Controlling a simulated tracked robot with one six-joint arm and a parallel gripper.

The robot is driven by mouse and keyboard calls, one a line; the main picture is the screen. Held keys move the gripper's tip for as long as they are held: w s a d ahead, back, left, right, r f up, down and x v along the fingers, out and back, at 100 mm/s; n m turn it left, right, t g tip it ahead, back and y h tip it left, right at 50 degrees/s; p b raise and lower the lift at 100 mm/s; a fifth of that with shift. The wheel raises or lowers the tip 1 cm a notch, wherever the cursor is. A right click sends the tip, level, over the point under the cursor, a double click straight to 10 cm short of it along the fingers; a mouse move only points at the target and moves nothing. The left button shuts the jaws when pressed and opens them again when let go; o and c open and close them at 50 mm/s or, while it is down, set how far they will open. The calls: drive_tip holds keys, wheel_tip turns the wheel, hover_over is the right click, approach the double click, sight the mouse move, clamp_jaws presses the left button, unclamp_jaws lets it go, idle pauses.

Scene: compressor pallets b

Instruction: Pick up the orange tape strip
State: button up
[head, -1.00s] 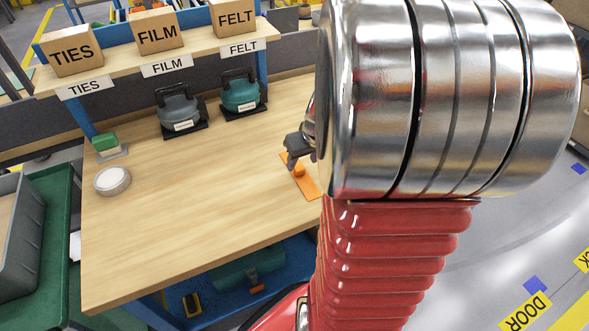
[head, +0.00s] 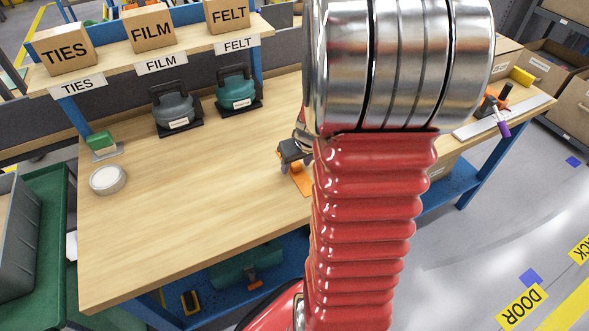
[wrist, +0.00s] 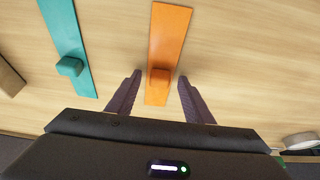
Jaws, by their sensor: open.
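The orange tape strip (wrist: 168,35) lies flat on the wooden bench, with a small raised orange block on it. My gripper (wrist: 160,75) is open and empty, with one finger on each side of the strip at the block. The block sits between the fingertips, with a gap on both sides. In the head view, my gripper (head: 294,153) is over the orange strip (head: 302,183), and my arm hides part of the strip. How far the fingertips are above the bench is hard to tell.
A teal strip (wrist: 68,35) with a similar block lies left of the orange one in the wrist view. A white tape roll (head: 108,180), a green block (head: 100,140) and two dark-based holders (head: 176,107) (head: 237,90) stand on the bench. The bench's middle is clear.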

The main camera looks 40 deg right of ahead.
drive_tip(key=shift+c, duration=0.2)
drive_tip(key=c, duration=1.1)
